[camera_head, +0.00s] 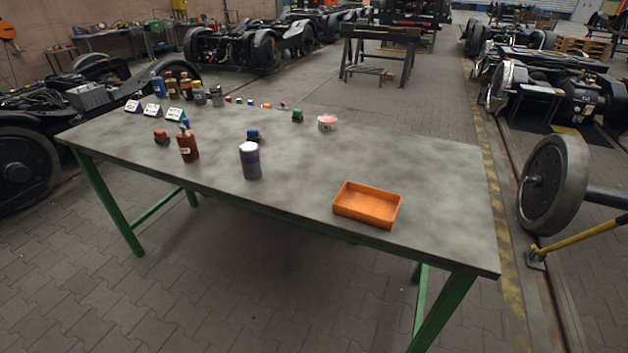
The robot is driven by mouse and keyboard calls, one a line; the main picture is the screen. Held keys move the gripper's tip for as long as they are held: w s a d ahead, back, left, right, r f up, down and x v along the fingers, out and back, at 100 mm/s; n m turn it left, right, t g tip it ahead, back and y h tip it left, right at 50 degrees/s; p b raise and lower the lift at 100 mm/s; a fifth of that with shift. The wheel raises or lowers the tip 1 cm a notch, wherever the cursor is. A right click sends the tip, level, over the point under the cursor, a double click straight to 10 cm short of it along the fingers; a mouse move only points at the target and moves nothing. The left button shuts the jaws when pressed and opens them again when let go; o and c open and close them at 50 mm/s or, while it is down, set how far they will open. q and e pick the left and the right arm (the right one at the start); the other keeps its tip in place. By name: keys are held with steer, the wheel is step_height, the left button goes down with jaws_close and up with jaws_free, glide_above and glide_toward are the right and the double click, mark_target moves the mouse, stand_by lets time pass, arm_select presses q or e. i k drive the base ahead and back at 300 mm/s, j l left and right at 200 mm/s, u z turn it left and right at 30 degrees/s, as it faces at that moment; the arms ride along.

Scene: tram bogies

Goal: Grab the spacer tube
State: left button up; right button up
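No thing on the grey-topped table (300,190) can be clearly told as the spacer tube at this size. Several small coloured parts lie along its far edge, among them an orange one (266,105), too small to make out. A grey cylinder with a white top and purple band (250,161) stands upright near the front edge; it looks like a can. Neither of my grippers is in view.
An open orange tray (367,205) sits at the table's front right. A brown bottle (187,144), a blue item (253,135), a green item (298,116) and a pink-topped tub (327,123) stand apart. Several bottles crowd the back left. The table's right end is clear.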

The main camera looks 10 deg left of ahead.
mark_target(249, 154)
steer(key=i+j+u, duration=0.15)
steer(key=i+j, duration=0.75)
steer(key=i, duration=0.15)
